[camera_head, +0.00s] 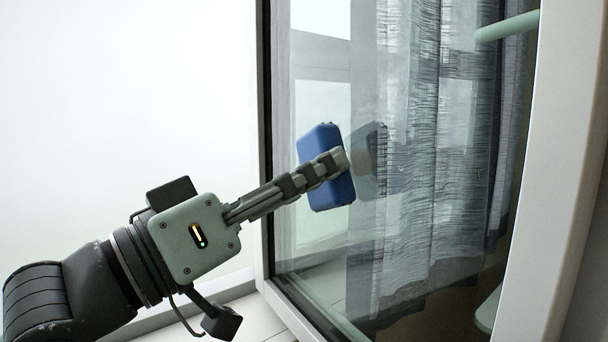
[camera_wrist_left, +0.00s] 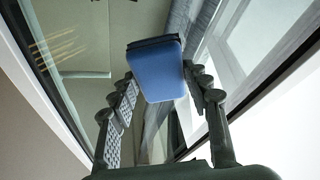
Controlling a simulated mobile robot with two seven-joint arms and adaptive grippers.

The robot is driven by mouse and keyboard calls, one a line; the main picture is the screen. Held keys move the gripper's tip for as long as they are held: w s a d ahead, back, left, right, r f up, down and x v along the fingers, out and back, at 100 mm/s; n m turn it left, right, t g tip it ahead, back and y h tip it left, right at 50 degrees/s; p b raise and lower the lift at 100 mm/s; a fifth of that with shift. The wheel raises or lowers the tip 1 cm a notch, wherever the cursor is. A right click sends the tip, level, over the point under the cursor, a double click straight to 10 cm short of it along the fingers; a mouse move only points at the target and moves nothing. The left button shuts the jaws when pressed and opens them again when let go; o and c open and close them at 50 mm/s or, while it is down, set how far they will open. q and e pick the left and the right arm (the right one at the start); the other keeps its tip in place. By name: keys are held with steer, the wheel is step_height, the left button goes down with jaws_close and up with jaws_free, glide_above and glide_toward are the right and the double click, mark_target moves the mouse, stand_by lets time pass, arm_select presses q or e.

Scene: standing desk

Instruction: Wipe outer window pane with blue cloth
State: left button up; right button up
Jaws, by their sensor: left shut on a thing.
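A blue cloth (camera_head: 322,140), shaped like a thick block, is gripped in my left gripper (camera_head: 338,163) in front of the window pane (camera_head: 312,105). The same blue cloth (camera_wrist_left: 156,72) shows between the two fingers of my left gripper (camera_wrist_left: 158,85) in the left wrist view. A dark reflection of the cloth shows in the glass just to its right. The cloth is close to the pane, but I cannot tell whether it touches. My right gripper is not in view.
The window frame (camera_head: 268,150) has a dark inner edge and stands at an angle. Sheer grey curtains (camera_head: 410,150) show through the glass. A pale green bar (camera_head: 508,26) shows at the upper right, by the white frame edge (camera_head: 560,170). A white area lies open at the left.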

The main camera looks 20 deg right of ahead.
arm_select(q)
steer(key=shift+w+d, duration=0.2)
steer(key=shift+d, duration=0.75)
stand_by(0.3)
steer(key=shift+s, duration=0.1)
steer(key=shift+s+d, duration=0.2)
steer(key=shift+s, duration=0.7)
steer(key=shift+s+d, duration=0.15)
steer(key=shift+s, duration=0.75)
steer(key=shift+d, duration=0.15)
steer(key=shift+w+a, duration=0.2)
steer(key=shift+w, duration=0.8)
steer(key=shift+w+a, duration=0.2)
steer(key=shift+w, duration=0.8)
steer(key=shift+a+f, duration=0.15)
steer(key=shift+a, duration=0.35)
steer(key=shift+s+a+r, duration=0.1)
steer(key=shift+s+a, duration=0.15)
steer(key=shift+a, duration=0.55)
steer(key=shift+s+a+r, duration=0.1)
steer(key=shift+s+a, duration=0.1)
steer(key=shift+a, duration=0.55)
steer(key=shift+s+a, duration=0.25)
steer(key=shift+a, duration=0.55)
